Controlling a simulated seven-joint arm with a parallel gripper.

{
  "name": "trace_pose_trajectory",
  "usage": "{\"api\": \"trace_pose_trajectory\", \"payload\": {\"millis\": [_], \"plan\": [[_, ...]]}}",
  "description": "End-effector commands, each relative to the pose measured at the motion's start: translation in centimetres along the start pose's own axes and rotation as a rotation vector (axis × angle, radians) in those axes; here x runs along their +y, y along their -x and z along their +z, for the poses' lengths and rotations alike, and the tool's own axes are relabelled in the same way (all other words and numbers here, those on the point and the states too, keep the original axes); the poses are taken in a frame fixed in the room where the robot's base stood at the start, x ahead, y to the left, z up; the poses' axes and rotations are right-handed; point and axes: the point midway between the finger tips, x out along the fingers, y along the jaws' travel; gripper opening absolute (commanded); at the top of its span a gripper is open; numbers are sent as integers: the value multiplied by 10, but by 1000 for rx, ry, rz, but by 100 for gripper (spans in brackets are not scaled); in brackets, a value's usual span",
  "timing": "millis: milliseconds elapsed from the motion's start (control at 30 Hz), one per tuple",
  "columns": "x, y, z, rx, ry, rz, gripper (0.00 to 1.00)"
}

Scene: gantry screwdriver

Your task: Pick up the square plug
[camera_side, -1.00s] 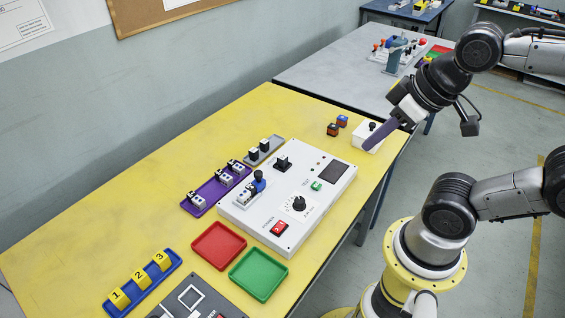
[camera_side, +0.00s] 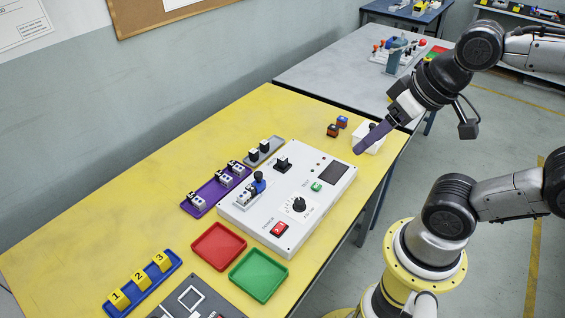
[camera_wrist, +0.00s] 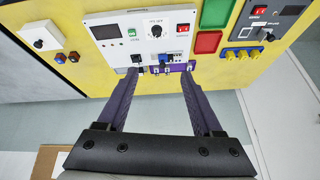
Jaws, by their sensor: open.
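No plug is labelled square. Two black-and-white plugs (camera_side: 259,150) stand in a small grey tray (camera_side: 273,153) behind the white panel. Another black square-topped piece (camera_side: 282,162) sits on the panel's back left part; it also shows in the wrist view (camera_wrist: 137,58). I cannot tell which is the square plug. My gripper (camera_side: 358,150) has long purple fingers and is above the table's right part, apart from the plugs. In the wrist view my gripper (camera_wrist: 158,75) is open and empty, fingers wide apart. The grey tray is not clear there.
The white panel (camera_side: 240,217) carries a dial, a screen and a red switch. A purple tray (camera_side: 213,196) holds several connectors. Red (camera_side: 219,246) and green (camera_side: 259,275) trays lie in front. A white box (camera_side: 368,140) stands near my fingers. Bare yellow table lies at the back left.

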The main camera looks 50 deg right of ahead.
Motion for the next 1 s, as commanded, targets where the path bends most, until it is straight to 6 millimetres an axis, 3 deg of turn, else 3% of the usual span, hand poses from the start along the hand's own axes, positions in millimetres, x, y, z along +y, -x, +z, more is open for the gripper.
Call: {"api": "trace_pose_trajectory", "payload": {"millis": [100,233,467,600,733,867,1000], "plan": [[-4,12,-24,32,-169,-8,68],[-7,14,-60,19,-385,1,68],[-5,-13,-135,-43,-776,58,68],[5,-53,-178,-94,-1000,122,68],[20,-101,-207,-144,-1173,193,68],[39,-157,-222,-200,-1295,270,68],[60,-210,-221,-266,-1343,340,68]]}}
